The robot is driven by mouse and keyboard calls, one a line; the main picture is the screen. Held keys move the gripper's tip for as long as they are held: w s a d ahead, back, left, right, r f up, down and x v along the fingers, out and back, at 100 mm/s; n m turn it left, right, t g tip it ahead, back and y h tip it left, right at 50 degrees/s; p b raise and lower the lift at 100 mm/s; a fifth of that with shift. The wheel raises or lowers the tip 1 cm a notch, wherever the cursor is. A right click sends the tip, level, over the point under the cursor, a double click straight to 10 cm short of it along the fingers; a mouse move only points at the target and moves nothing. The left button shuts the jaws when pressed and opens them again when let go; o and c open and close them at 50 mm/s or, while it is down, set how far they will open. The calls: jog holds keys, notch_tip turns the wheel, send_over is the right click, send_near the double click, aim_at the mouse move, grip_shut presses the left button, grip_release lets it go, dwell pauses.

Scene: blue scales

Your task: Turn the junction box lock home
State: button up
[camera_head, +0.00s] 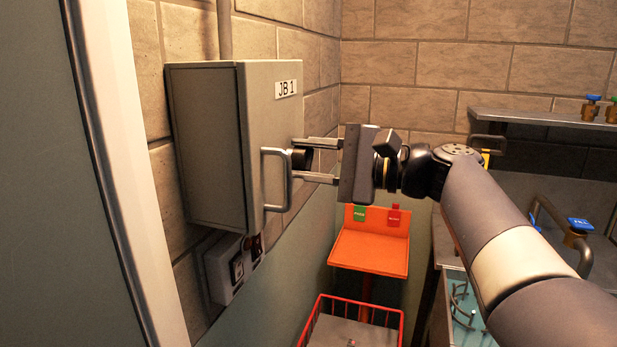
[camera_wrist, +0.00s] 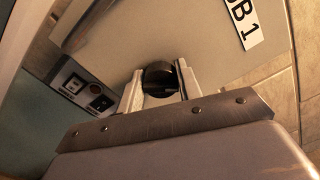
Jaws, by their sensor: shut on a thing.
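The grey junction box (camera_head: 206,150), labelled JB 1, hangs on the brick wall at the left. Its door appears shut, with a bar handle (camera_head: 278,180) on the front. The lock (camera_head: 302,158) is a round dark knob to the right of the handle. My gripper (camera_head: 314,159) comes from the right, with one finger above and one below the knob, shut on it. In the wrist view the dark lock (camera_wrist: 158,74) sits between the two fingers. The picture is rolled, with the JB 1 label tilted at the upper right. The fingers hide part of the knob's sides.
A switch box (camera_head: 224,268) is on the wall below the junction box. An orange stand (camera_head: 370,250) with green and red tags and a red wire basket (camera_head: 312,325) are below my gripper. A sink unit and a shelf (camera_head: 540,117) with valves are at the right.

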jog(key=n+b, duration=0.1)
jog(key=n, duration=0.1)
jog(key=n+b, duration=0.1)
jog(key=b, duration=0.1)
jog(key=shift+f+n, duration=0.35)
jog(key=shift+n, duration=0.05)
jog(key=shift+r+n+b, duration=0.1)
jog(key=shift+n+b, duration=1.4)
jog(key=shift+n, duration=0.3)
jog(key=o, duration=1)
jog(key=shift+c, duration=0.2)
jog(key=v, duration=1.1)
jog(key=shift+a+r, duration=0.1)
